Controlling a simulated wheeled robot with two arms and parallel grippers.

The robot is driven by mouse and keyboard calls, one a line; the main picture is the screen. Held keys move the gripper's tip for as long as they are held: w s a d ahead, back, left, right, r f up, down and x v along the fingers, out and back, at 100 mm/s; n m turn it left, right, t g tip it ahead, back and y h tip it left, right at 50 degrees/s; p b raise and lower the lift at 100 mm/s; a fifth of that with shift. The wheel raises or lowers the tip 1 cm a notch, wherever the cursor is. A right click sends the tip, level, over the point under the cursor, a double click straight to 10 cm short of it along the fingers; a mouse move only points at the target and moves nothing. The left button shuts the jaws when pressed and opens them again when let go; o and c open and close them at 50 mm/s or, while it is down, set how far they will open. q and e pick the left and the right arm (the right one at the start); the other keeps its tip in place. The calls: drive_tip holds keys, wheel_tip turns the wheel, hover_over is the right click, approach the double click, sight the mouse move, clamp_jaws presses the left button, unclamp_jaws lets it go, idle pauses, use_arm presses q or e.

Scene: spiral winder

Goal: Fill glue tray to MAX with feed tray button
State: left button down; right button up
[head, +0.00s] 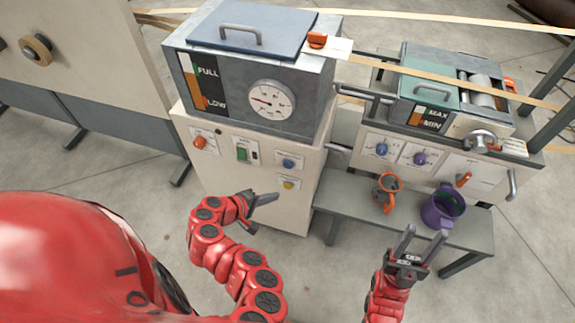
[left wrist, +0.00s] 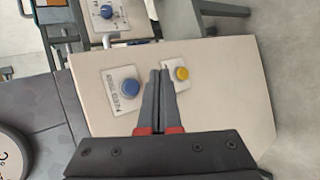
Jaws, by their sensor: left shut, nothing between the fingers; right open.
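The glue tray (head: 425,92) is at the right under a green lid, with a MAX/MIN gauge (head: 432,118) on its front. The gauge strip is pale at the top and orange lower down; its exact level is too small to read. A blue button (head: 288,162) with a label is on the cabinet front, and it also shows in the left wrist view (left wrist: 131,88). My left gripper (head: 274,198) is shut and empty in front of the cabinet, its tips by the yellow button in the wrist view. My right gripper (head: 420,238) is open and empty near the bench's front.
A yellow button (head: 289,185) is below the blue one; a red knob (head: 199,142) and green switch (head: 241,155) are left. The tank (head: 230,85) has a FULL/LOW gauge and dial.

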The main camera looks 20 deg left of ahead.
sight(288, 165)
use_arm(q)
drive_tip(key=w, duration=0.8)
drive_tip(key=shift+w+d, duration=0.15)
drive_tip(key=shift+w, duration=0.2)
drive_tip(key=shift+w+b, duration=0.15)
drive_tip(key=shift+b, duration=0.2)
idle(1.5)
drive_tip(key=shift+w, duration=0.3)
drive_tip(key=shift+w+b, duration=0.35)
drive_tip(key=shift+w, duration=0.05)
idle(4.3)
